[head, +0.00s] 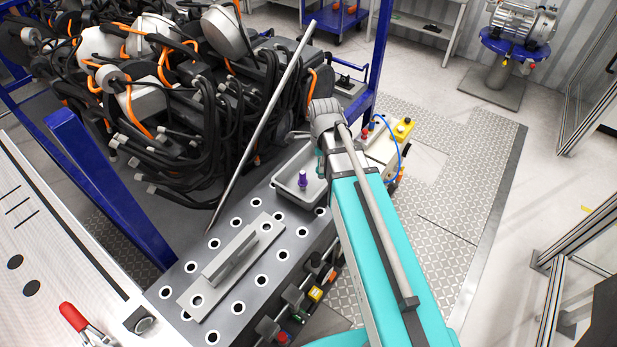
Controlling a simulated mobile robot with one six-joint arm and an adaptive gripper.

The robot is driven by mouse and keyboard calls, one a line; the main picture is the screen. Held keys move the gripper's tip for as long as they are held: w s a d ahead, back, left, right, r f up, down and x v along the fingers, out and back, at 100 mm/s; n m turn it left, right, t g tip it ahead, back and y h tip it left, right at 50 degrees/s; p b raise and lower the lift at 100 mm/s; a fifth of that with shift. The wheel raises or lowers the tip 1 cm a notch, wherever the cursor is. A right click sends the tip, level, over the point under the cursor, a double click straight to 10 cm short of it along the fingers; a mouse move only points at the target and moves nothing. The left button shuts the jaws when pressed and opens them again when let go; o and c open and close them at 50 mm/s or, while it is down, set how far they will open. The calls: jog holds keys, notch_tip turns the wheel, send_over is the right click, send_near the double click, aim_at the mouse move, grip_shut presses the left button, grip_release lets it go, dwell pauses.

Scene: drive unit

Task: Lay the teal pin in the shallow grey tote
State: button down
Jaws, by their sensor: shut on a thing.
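The shallow grey tote (285,187) sits at the far end of the grey perforated bench, partly hidden by my arm at its right. A purple pin (302,179) stands in it, apparently upright. My gripper (319,150) points down beside my wrist, over the right part of the tote, and is mostly hidden. A small teal piece, the teal pin (320,166), shows just below it and appears to be held in the shut jaws. I cannot tell whether the pin touches the tote.
The bench (235,293) has several round holes and a grey plate with a raised bar (230,255). A drive unit with black and orange cables (165,90) stands left. A yellow-topped box (403,129) is right of my arm.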

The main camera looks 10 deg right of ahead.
jog(key=shift+w+a, duration=0.1)
jog(key=shift+w+f, duration=0.25)
jog(key=shift+w, duration=0.15)
jog(key=b, duration=0.4)
send_over(311, 175)
jog(key=s+d, duration=0.2)
jog(key=s, duration=0.2)
notch_tip(311, 175, down, 4)
jog(key=w+d+f+b, duration=0.1)
jog(key=w+f+b, duration=0.3)
jog(key=b, duration=0.1)
jog(key=shift+w+f, duration=0.15)
jog(key=shift+f, duration=0.15)
jog(key=shift+w+d+f+b, duration=0.15)
jog(key=shift+w+f+b, duration=0.3)
jog(key=shift+f+b, duration=1.55)
jog(key=shift+b, duration=0.05)
jog(key=shift+f, duration=0.1)
